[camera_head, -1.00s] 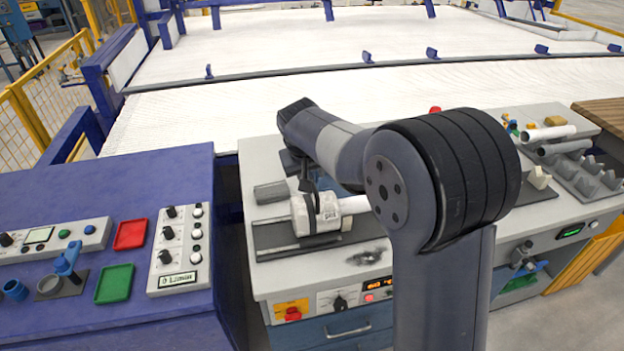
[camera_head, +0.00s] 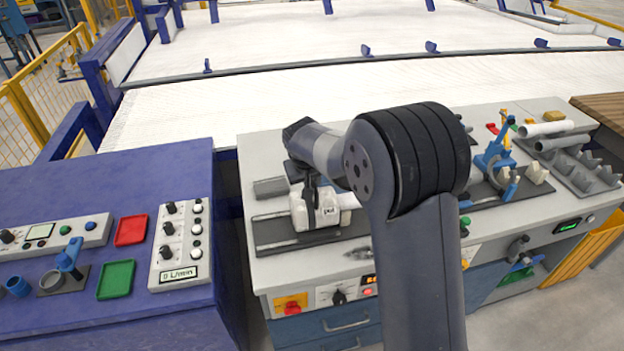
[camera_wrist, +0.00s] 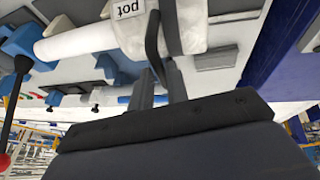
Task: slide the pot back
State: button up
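The pot (camera_head: 325,213) is a white block with "pot" printed on it. It sits on a dark rail plate (camera_head: 275,240) on the left part of the grey bench. In the wrist view the pot (camera_wrist: 198,28) is at the top, with its label upside down. In the wrist view the gripper's fingers (camera_wrist: 160,80) meet a dark upright piece against the pot. Whether they are closed on it is not clear. My arm hides part of the bench to the right of the pot.
A white pipe (camera_wrist: 75,45) runs left from the pot in the wrist view. A grey block (camera_head: 270,187) lies behind the rail plate. A blue clamp (camera_head: 496,158) and a pipe rack (camera_head: 585,175) stand to the right. A blue control desk (camera_head: 100,190) is at left.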

grip_shut()
jog(key=s+a+b, duration=0.2)
jog(key=s+a, duration=0.1)
jog(key=a, duration=0.7)
jog(key=shift+o, duration=1.4)
grip_release()
jog(key=shift+a, duration=0.2)
jog(key=shift+o, duration=0.7)
jog(key=shift+d, duration=0.1)
jog(key=b+v, duration=0.1)
jog(key=v, duration=0.9)
jog(key=shift+r, duration=0.4)
